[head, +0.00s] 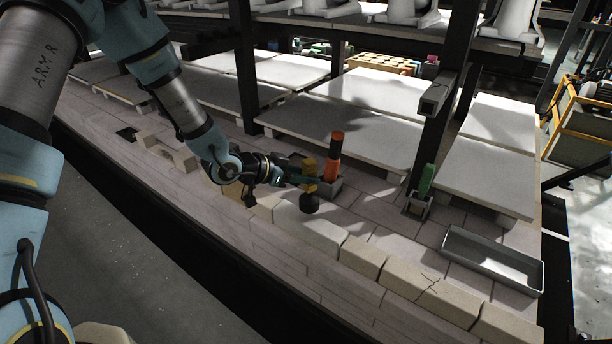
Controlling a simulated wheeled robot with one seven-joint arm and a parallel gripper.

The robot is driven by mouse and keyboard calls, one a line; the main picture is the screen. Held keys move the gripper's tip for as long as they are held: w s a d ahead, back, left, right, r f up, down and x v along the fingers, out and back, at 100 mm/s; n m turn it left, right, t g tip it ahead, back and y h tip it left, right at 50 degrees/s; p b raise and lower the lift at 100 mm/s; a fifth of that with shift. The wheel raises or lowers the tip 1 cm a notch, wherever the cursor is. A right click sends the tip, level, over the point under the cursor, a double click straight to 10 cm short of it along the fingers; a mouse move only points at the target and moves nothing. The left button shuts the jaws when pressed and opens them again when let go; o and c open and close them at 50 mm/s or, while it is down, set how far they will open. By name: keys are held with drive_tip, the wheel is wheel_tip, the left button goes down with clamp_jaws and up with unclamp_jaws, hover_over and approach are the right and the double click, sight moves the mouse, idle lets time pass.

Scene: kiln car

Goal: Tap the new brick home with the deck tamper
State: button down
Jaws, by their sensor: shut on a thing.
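My gripper (291,178) is shut on the deck tamper (309,188), which has a yellow upper part and a dark, rounded head at its lower end. The tamper is upright, close over the row of edge bricks. A paler, cleaner brick (322,233) lies in that row, just below and right of the tamper head in the picture; it looks like the new brick. I cannot tell whether the head touches any brick. The brick's seating depth cannot be judged from here.
A cracked brick (430,284) lies further right in the row. An orange and black tool (334,157) stands in a holder behind the tamper. A green tool (427,180) stands in another holder. A grey tray (492,262) lies at right. Dark posts (440,140) and pale slabs (346,133) stand behind.

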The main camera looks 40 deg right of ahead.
sight(305, 191)
wheel_tip(305, 191, down, 5)
drive_tip(key=b, duration=0.4)
drive_tip(key=shift+f, duration=0.1)
drive_tip(key=shift+r+p, duration=1.9)
drive_tip(key=shift+r, duration=0.65)
drive_tip(key=shift+f, duration=0.1)
drive_tip(key=c, duration=1.2)
unclamp_jaws()
clamp_jaws()
